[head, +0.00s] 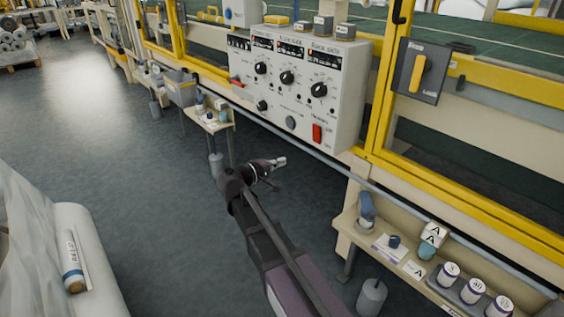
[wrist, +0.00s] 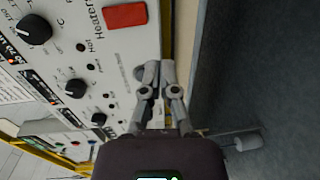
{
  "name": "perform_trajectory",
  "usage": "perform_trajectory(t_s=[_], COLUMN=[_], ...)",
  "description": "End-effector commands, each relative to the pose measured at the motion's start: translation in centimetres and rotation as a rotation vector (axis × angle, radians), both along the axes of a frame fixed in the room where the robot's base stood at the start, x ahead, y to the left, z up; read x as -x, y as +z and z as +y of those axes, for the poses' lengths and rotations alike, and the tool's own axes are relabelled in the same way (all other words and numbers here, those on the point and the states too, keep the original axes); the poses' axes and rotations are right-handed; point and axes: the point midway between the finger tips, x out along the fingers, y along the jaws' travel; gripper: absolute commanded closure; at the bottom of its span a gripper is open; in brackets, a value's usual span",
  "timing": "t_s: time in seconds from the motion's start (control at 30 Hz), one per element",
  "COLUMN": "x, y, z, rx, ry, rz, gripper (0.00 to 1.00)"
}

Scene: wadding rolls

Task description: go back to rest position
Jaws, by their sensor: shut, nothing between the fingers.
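My gripper (head: 280,161) is at the end of my dark arm, in the middle of the head view. It is in the air over the floor, below and in front of a grey control panel (head: 338,115). In the wrist view my gripper (wrist: 160,68) shows its two grey fingers side by side, tips together, with nothing between them. The panel (wrist: 105,52) fills the left of the wrist view, with black knobs and a red switch (wrist: 125,16). In the head view the red switch (head: 317,133) is at the panel's lower right.
A shelf (head: 345,222) with cans and bottles stands at the lower right. A smaller shelf (head: 228,122) with items is left of the panel. Yellow machine framing (head: 400,172) runs along the right. A white roll (head: 95,255) lies at lower left. The floor (head: 110,130) between is clear.

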Motion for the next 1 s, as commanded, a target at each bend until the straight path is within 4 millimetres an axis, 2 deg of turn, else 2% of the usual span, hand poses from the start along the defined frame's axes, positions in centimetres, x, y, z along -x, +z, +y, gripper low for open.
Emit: perform_trajectory(t_s=[0.27,0.47,0.67,0.8,1.0], x=[0.2,1.4,4.4,7.1,11.3], y=[-0.2,-1.8,-5.1,-7.8,-11.1], z=[-0.4,-2.8,-6.7,-9.1,-11.3], rx=[-0.011,-0.102,-0.294,-0.461,-0.706], ry=[-0.006,-0.049,-0.138,-0.210,-0.307], rz=[0.005,0.042,0.117,0.179,0.260], gripper=[1.00,1.00,1.00,1.00,1.00])
